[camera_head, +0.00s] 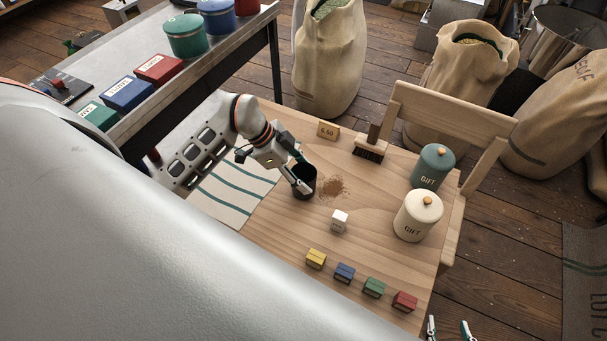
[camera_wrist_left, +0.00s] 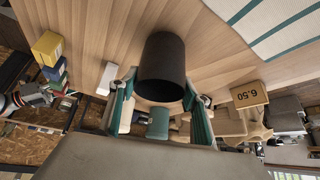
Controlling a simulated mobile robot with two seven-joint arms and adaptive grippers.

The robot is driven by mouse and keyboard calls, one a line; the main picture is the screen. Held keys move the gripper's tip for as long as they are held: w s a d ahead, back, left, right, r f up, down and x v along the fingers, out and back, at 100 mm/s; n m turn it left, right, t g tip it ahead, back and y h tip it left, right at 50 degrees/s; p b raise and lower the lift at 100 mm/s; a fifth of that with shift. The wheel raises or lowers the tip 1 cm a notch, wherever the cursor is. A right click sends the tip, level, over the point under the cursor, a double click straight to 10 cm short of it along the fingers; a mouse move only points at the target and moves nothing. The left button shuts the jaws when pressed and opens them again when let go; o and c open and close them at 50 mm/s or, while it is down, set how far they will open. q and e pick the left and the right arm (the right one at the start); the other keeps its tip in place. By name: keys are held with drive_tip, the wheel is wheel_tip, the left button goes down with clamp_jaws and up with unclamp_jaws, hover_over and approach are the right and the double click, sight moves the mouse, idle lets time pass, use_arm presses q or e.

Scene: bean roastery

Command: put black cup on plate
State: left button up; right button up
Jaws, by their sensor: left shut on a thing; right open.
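The black cup (camera_head: 308,182) is upright at the middle left of the wooden table (camera_head: 275,225). My left gripper (camera_head: 297,179) is shut on the cup's side. In the left wrist view the dark cup (camera_wrist_left: 162,62) stands between the two green-edged fingers. Whether its base touches the table I cannot tell. My right gripper (camera_head: 449,329) is open and empty at the bottom edge of the head view, off the table's front right corner. I see no plate in either view.
Brown grounds (camera_head: 333,187) lie right of the cup, near a white die (camera_head: 339,221). A brush (camera_head: 370,148), price block (camera_head: 328,130), teal canister (camera_head: 431,170) and cream canister (camera_head: 417,216) stand around. Several small coloured boxes (camera_head: 344,272) line the front. A striped cloth (camera_head: 232,192) lies left.

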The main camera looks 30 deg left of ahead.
use_arm(q)
drive_tip(key=shift+f, duration=0.3)
drive_tip(key=shift+f, duration=0.15)
drive_tip(key=o, duration=1.2)
